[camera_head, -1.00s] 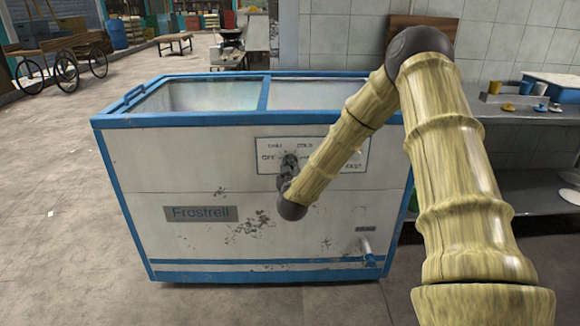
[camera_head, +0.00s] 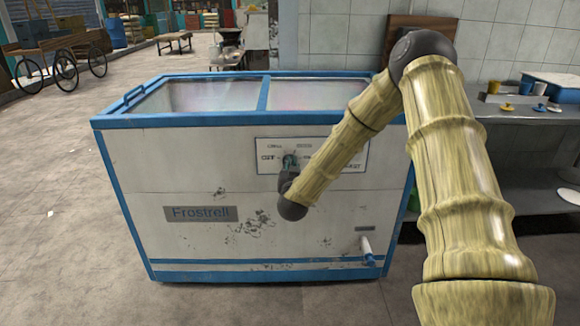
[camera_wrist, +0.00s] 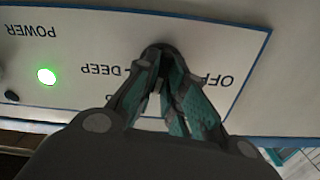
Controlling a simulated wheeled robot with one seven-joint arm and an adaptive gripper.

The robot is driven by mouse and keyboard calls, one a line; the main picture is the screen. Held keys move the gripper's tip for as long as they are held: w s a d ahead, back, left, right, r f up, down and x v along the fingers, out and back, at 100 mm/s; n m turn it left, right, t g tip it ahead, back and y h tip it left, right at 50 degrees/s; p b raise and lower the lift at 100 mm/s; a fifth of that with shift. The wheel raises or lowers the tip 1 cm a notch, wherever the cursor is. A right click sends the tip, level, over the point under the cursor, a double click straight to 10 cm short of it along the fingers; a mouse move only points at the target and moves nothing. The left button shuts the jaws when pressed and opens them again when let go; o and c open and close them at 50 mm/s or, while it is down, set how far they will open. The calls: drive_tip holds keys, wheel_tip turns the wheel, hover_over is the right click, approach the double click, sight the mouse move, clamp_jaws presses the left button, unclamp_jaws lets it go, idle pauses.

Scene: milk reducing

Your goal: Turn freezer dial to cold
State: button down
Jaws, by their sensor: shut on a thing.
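The freezer (camera_head: 150,165) is a white chest with blue trim. Its front control panel (camera_head: 268,168) is at the upper right of the front face. In the wrist view the panel (camera_wrist: 205,35) appears upside down, with "POWER", "DEEP" and "OFF" printed on it and a green light (camera_wrist: 46,76) lit. The dark dial (camera_wrist: 158,50) sits between "DEEP" and "OFF". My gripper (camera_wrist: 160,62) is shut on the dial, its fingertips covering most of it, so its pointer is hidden. In the head view my gripper (camera_head: 289,161) is at the panel, and my arm covers the panel's right part.
A drain spout (camera_head: 367,246) sticks out low on the freezer's front right. A metal counter (camera_head: 505,112) with cups stands to the right against a tiled wall.

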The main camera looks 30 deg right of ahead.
drive_tip(key=shift+d+m, duration=0.1)
drive_tip(key=shift+m, duration=1.2)
drive_tip(key=c, duration=1.5)
unclamp_jaws()
drive_tip(key=v, duration=1.2)
drive_tip(key=shift+f, duration=0.1)
